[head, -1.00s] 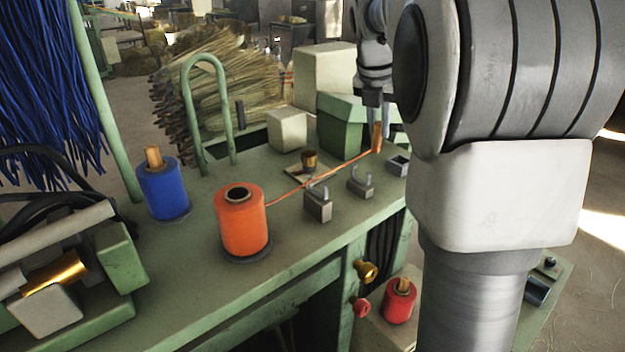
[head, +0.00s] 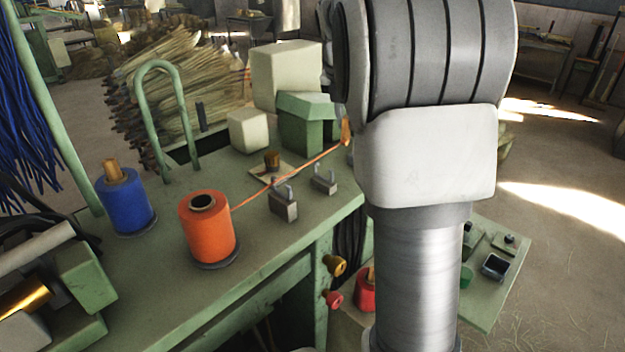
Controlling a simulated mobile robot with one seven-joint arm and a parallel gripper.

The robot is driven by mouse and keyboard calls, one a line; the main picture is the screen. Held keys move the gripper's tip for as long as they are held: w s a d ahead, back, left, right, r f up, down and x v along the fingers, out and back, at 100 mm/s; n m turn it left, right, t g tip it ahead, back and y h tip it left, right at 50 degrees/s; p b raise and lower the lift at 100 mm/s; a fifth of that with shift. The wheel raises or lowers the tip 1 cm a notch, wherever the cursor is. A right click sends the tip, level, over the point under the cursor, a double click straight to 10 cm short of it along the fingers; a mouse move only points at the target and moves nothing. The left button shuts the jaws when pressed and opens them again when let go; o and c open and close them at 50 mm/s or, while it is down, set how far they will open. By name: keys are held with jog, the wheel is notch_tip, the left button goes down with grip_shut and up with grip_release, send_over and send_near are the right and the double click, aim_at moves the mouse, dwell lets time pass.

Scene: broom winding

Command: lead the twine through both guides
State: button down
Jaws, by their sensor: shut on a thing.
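The orange twine spool (head: 208,228) stands upright on the green bench. Its twine (head: 305,166) runs straight from the spool, rising to the right, to an orange end piece (head: 346,131) above the bench. The near guide (head: 284,206), a grey block with a hook, stands right of the spool. The far guide (head: 323,184) stands beyond it. The twine passes by the near hook's top and on the far side of the far guide; I cannot tell whether it lies inside either hook. My gripper (head: 347,122), mostly hidden behind my arm, is at the end piece.
A blue spool (head: 126,204) stands left of the orange one. A small plate with a brown peg (head: 272,161), a pale block (head: 248,131) and a green box (head: 305,125) lie beyond the twine. A green hoop (head: 160,110) rises at the back left. My arm covers the bench's right end.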

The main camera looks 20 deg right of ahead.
jog(key=shift+f+b, duration=1.3)
jog(key=shift+f, duration=0.9)
jog(key=shift+r, duration=0.15)
